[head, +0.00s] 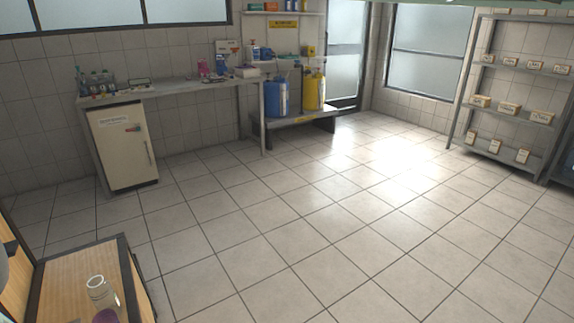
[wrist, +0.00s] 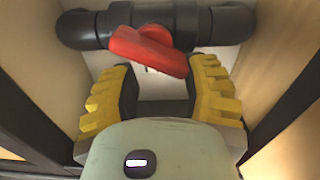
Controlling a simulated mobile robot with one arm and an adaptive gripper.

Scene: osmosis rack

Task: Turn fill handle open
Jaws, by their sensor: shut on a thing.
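The red fill handle (wrist: 148,52) shows in the wrist view at the upper middle, on a dark grey pipe valve. It lies tilted, its right end lower than its left. My gripper (wrist: 166,72) has yellow ridged fingers, one on each side below the handle. It is shut on the handle, with the tips close against it; the exact contact is partly hidden. The dark pipe (wrist: 90,28) runs across the top of the wrist view. Neither the handle nor my gripper shows in the head view.
Wooden panels (wrist: 270,60) and dark frame bars close in on both sides of my gripper. In the head view, a clear cylinder (head: 100,292) stands on the wooden surface at lower left. A bench (head: 175,88) and shelves (head: 515,85) stand far off; the tiled floor is clear.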

